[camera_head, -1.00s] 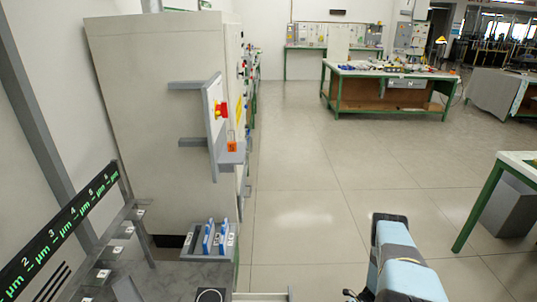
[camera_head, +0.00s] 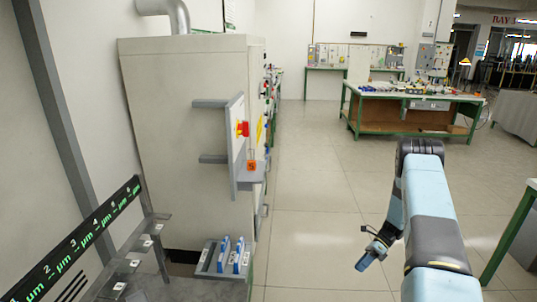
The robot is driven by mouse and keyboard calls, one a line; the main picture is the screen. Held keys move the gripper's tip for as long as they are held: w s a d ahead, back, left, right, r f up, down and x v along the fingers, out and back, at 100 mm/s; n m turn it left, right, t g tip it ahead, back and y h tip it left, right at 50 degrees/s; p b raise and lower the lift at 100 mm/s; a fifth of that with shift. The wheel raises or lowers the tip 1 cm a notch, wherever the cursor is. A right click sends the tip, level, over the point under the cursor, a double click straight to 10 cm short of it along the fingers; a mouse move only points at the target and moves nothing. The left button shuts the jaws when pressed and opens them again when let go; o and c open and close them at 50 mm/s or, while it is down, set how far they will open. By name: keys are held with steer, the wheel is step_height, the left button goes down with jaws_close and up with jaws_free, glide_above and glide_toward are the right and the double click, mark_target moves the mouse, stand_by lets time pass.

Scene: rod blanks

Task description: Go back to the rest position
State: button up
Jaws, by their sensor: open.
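My arm, light blue and dark grey, rises at the right of the head view and bends over at the top. My gripper (camera_head: 372,256) hangs at its end, pointing down and to the left over the open floor. The gripper is small in the picture and its jaws are open. I see nothing held between them. It is apart from the cabinet and the bench to its left.
A tall pale cabinet (camera_head: 190,140) carries a panel with a red and yellow switch (camera_head: 242,128). Below stands a grey rack (camera_head: 207,258) with blue-and-white items. A sign with green numbers (camera_head: 75,245) runs along the left. A workbench (camera_head: 410,97) stands far back. The middle floor is clear.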

step_height(320, 180, up, 20)
steer(key=w+a+n+t+h, duration=0.1)
steer(key=w+a+n+h, duration=0.15)
steer(key=n, duration=0.25)
steer(key=s+a+r+n+t+h, duration=0.1)
steer(key=s+a+r+n+h, duration=0.15)
steer(key=r, duration=0.65)
steer(key=s+a+r+n+t+h, duration=0.15)
steer(key=s+r+n, duration=0.25)
steer(key=r, duration=0.6)
steer(key=s+a+r+n+t+h, duration=0.1)
steer(key=s+a+r+n+t, duration=0.3)
steer(key=s+r, duration=0.75)
steer(key=s+a+r+n+t+h, duration=0.1)
steer(key=s+n, duration=0.3)
steer(key=s, duration=0.4)
steer(key=s+a+r+n+t+h, duration=0.1)
steer(key=s+r+n, duration=0.3)
steer(key=s, duration=0.4)
steer(key=shift+a+t, duration=0.45)
steer(key=shift+t, duration=0.4)
steer(key=shift+r, duration=0.1)
